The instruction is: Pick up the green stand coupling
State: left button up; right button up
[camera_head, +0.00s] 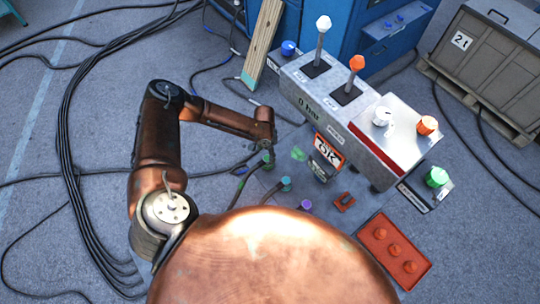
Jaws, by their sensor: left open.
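Small couplings on dark cable ends stand in a row on the grey base plate: a green one (266,158), a teal one (286,183) and a purple one (306,204). My left gripper (268,143) is at the end of the copper arm, just above the green coupling in the picture. It is open; its fingers are small and partly hidden by the wrist. I cannot tell whether it touches the coupling. My right gripper is not in view.
A green knob (437,177) and a red tray (394,250) are further right. Black cables (68,150) lie across the left floor.

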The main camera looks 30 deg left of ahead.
aim_at(267, 158)
pick_arm(q)
jog(key=shift+w+a+f, duration=0.2)
jog(key=shift+a, duration=0.15)
notch_tip(267, 158, down, 2)
jog(key=shift+d+f, duration=0.1)
jog(key=shift+f, duration=0.15)
jog(key=f, duration=0.3)
jog(key=shift+w+d+f+b, duration=0.25)
jog(key=shift+b, duration=0.15)
jog(key=shift+f, duration=0.55)
jog(key=c, duration=1.4)
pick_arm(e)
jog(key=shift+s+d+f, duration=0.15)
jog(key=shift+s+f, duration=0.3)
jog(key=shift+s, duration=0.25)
